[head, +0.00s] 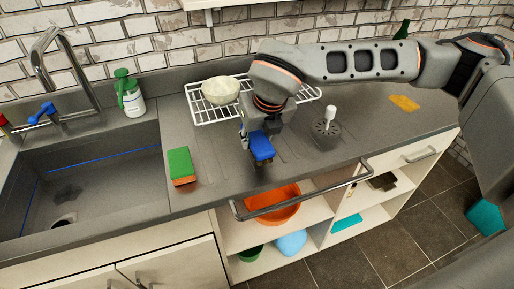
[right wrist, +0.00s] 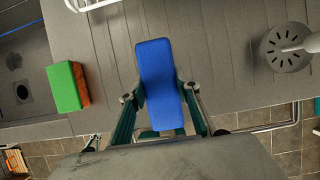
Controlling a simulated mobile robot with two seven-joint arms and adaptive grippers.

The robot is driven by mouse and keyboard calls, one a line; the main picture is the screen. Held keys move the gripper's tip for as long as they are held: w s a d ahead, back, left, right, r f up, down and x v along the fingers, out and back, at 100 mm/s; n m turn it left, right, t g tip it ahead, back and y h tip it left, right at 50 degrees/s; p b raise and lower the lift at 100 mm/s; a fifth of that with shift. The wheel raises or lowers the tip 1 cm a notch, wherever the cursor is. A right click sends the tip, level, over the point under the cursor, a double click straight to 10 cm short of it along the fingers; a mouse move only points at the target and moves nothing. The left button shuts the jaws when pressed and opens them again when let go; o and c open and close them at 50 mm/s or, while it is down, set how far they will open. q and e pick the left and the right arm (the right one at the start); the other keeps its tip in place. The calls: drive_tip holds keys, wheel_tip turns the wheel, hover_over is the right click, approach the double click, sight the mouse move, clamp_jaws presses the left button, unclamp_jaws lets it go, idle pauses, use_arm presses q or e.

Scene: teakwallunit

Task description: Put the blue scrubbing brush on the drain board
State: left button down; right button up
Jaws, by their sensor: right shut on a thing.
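The blue scrubbing brush (head: 261,146) is in my right gripper (head: 254,138), over the front part of the grooved drain board (head: 208,140) right of the sink. The right wrist view shows the brush's flat blue back (right wrist: 160,70) between the two fingers of the right gripper (right wrist: 160,93), which are shut on its sides. The grooved surface (right wrist: 215,50) lies behind it in that view. Its underside is mostly hidden, and I cannot tell whether it touches the surface. My left gripper is not in view.
A green and orange sponge (head: 181,165) lies left of the brush, by the sink (head: 90,190). A white wire rack (head: 204,115) with a white bowl (head: 220,90) stands behind. A grey holder (head: 326,131) stands to the right. A metal rail (head: 300,196) runs along the counter front.

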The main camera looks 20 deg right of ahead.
drive_tip(key=shift+f, duration=1.85)
drive_tip(key=shift+f, duration=0.1)
drive_tip(key=shift+f, duration=0.15)
drive_tip(key=o, duration=1.2)
drive_tip(key=shift+o, duration=0.2)
